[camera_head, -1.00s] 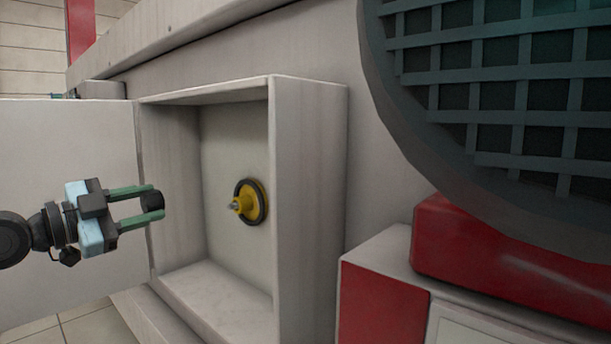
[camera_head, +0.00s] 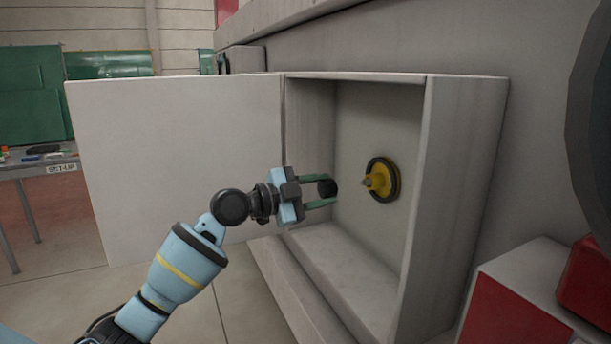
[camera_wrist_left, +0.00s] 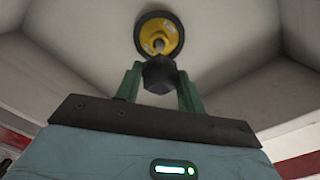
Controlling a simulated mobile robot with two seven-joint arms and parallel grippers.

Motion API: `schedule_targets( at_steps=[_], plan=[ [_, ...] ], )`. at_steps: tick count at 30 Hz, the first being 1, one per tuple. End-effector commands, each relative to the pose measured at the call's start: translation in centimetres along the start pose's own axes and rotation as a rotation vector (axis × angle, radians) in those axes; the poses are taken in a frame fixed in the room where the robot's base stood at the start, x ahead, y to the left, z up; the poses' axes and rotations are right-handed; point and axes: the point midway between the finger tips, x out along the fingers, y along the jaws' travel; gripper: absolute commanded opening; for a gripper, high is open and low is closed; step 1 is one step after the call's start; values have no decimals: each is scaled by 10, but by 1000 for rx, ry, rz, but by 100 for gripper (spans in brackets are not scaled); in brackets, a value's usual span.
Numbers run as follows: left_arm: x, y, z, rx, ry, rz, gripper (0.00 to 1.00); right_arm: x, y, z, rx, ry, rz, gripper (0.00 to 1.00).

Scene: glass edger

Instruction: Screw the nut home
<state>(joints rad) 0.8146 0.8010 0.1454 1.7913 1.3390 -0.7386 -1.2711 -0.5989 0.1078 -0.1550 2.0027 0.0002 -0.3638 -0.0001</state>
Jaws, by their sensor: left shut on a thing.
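My left gripper (camera_head: 322,190) is shut on a small black nut (camera_head: 327,189) at the mouth of an open cabinet box. The nut also shows between the green fingers in the left wrist view (camera_wrist_left: 160,75). A yellow hub with a black rim (camera_head: 383,180) is fixed to the back wall of the box, with a short grey threaded stud (camera_head: 368,182) pointing out of it. In the left wrist view the hub (camera_wrist_left: 158,35) lies straight beyond the nut. In the head view a gap shows between nut and stud. My right gripper is not in view.
The box (camera_head: 468,140) has side walls close around the hub. Its white door (camera_head: 180,150) stands open to the left. A red and white block (camera_head: 510,310) is at the lower right. A table with a SET-UP label (camera_head: 60,168) stands far left.

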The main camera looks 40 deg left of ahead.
Motion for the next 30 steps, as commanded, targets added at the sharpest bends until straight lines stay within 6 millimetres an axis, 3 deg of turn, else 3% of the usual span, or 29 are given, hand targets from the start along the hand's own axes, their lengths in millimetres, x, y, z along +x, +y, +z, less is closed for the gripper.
schedule_targets(
  at_steps=[12,30],
  plan=[
    [1,1,1,-8,-2,2,11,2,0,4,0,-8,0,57],
    [48,0,1,-9,-1,0,11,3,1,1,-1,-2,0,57]
  ],
)
